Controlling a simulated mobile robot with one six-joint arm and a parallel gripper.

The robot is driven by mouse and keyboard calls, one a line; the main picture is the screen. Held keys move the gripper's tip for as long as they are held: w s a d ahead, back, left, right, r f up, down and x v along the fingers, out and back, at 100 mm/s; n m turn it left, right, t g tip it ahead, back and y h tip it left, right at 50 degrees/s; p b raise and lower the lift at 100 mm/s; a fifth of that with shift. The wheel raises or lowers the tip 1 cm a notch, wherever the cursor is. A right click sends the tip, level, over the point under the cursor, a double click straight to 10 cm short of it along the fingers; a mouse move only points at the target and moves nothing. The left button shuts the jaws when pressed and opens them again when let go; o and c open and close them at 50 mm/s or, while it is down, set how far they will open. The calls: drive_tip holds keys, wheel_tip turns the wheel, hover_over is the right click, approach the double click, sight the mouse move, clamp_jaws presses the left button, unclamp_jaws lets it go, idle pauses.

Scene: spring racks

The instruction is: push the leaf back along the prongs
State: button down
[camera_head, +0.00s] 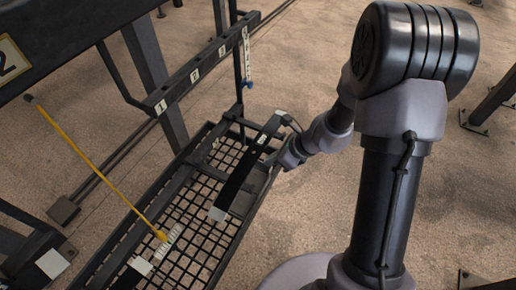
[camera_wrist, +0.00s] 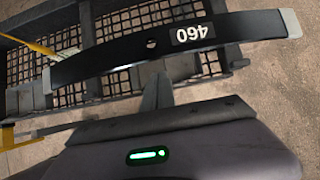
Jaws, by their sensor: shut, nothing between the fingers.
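The leaf (camera_head: 240,180) is a long black curved strip with pale ends, lying lengthwise over the mesh rack in the head view. In the wrist view the leaf (camera_wrist: 130,50) runs across the upper picture, with a hole near its middle and a white 460 label. My gripper (camera_wrist: 157,88) is shut and empty, with its grey fingers at the leaf's near edge, around mid-length; I cannot tell if they touch. Grey supports, perhaps the prongs (camera_wrist: 24,97), show beneath the leaf; their full length is hidden. In the head view my wrist is right of the leaf and the fingertips are hard to make out.
The dark mesh rack (camera_head: 117,255) lies under the leaf. A yellow rod (camera_head: 95,168) slants down to the mesh at left. A numbered rail (camera_head: 190,78) on dark posts stands behind. Open concrete floor (camera_head: 290,60) lies beyond and right of the rack.

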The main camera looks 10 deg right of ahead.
sight(256, 152)
drive_tip(key=shift+a, duration=0.1)
drive_tip(key=shift+w+a+p, duration=0.75)
drive_tip(key=shift+w+a, duration=2.7)
drive_tip(key=shift+a, duration=1.2)
drive_tip(key=shift+s+d+b, duration=0.35)
drive_tip(key=shift+s+d, duration=0.25)
drive_tip(key=shift+d, duration=0.2)
drive_tip(key=shift+s+d+b, duration=0.35)
drive_tip(key=shift+s+d, duration=0.2)
drive_tip(key=shift+d, duration=0.3)
drive_tip(key=shift+s+d+b, duration=0.35)
drive_tip(key=shift+s+d, duration=0.25)
drive_tip(key=shift+d, duration=0.2)
drive_tip(key=s+a+r+n+b, duration=0.1)
drive_tip(key=s+r+n, duration=0.35)
drive_tip(key=r, duration=0.35)
drive_tip(key=s+a+r+n+b, duration=0.1)
drive_tip(key=s+r+n, duration=0.35)
drive_tip(key=r, duration=0.35)
drive_tip(key=s+d+r+n+t+h, duration=0.1)
drive_tip(key=s+d+r+n, duration=0.1)
drive_tip(key=s+n, duration=0.4)
drive_tip(key=s+d+r+n+h+b, duration=0.1)
drive_tip(key=s+d+r+n+h, duration=0.1)
drive_tip(key=s+n, duration=0.3)
drive_tip(key=s+d+r, duration=0.1)
drive_tip(key=s, duration=0.3)
drive_tip(key=shift+s+r+n+t+h, duration=0.15)
drive_tip(key=shift+r+n+t+h, duration=0.15)
drive_tip(key=shift+n+t, duration=0.1)
